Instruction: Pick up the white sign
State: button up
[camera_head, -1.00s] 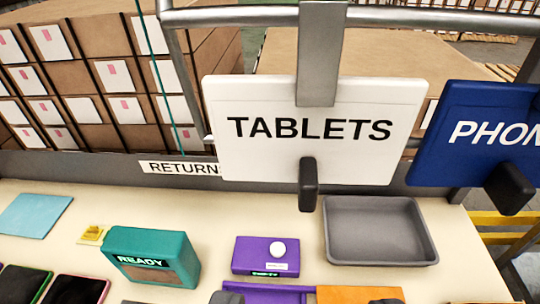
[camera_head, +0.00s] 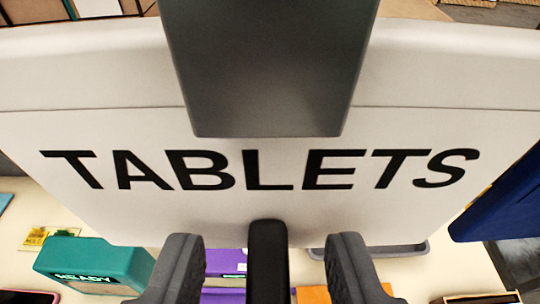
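The white sign (camera_head: 90,125) with the black word TABLETS fills most of the view, very close. A grey metal strap (camera_head: 265,70) hangs over its upper middle. A black handle (camera_head: 267,262) sticks out from its lower middle toward me. My gripper (camera_head: 265,245) is open, with one dark finger on each side of the handle. A gap shows between the handle and each finger, so I see no contact. The sign hides most of the rail and what lies behind it.
A blue sign (camera_head: 505,195) is close on the right. Below on the pale table are a teal box marked READY (camera_head: 95,262), a purple item (camera_head: 226,262), an orange item (camera_head: 312,294) and part of a grey tray (camera_head: 400,250).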

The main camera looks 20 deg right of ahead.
jog(key=shift+w, duration=0.15)
grip_shut()
